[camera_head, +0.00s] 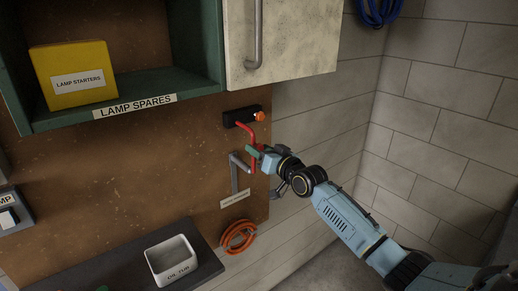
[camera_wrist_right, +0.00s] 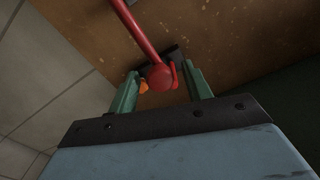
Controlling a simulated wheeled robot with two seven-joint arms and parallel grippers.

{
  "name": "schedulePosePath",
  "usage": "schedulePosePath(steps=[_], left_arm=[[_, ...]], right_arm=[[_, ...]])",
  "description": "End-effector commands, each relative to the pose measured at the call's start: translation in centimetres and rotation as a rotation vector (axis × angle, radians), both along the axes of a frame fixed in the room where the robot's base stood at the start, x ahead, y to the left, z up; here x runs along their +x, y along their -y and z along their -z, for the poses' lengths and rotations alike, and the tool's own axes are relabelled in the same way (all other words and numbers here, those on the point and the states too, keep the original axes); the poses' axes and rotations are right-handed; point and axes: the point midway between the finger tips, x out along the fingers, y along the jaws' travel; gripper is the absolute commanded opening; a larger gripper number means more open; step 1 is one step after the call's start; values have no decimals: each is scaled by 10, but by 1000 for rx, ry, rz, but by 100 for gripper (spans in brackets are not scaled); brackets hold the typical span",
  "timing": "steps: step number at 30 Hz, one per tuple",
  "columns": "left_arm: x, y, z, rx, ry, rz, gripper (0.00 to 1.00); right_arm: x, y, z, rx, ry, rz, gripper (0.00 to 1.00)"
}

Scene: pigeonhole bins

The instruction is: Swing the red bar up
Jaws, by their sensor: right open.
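The red bar (camera_head: 246,131) hangs down from a black mount (camera_head: 241,116) with an orange knob, on the brown board under the cabinet. My right gripper (camera_head: 257,153) is at the bar's lower part, with its fingers partly hiding it. In the right wrist view the bar (camera_wrist_right: 137,30) runs from the top edge to a round red end, which appears between the two green fingers. The right gripper (camera_wrist_right: 162,88) is open, and I cannot tell whether a finger touches the bar. My left gripper is not in view.
A grey bent handle (camera_head: 235,172) is on the board just left of my right gripper. A cabinet door (camera_head: 285,35) is above. An orange coil (camera_head: 238,237) hangs below. A white tub (camera_head: 171,262) stands on a dark shelf. A tiled wall is at right.

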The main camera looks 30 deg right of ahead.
Motion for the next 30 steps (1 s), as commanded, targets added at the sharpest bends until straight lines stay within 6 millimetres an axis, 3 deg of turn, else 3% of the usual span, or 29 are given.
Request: schedulePosePath(steps=[14, 25, 30], left_arm=[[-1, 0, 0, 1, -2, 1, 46], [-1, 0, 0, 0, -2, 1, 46], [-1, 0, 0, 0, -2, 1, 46]], right_arm=[[11, -1, 0, 1, 1, 0, 48], [10, -1, 0, 1, 0, 0, 0], [11, -1, 0, 1, 0, 0, 0]])
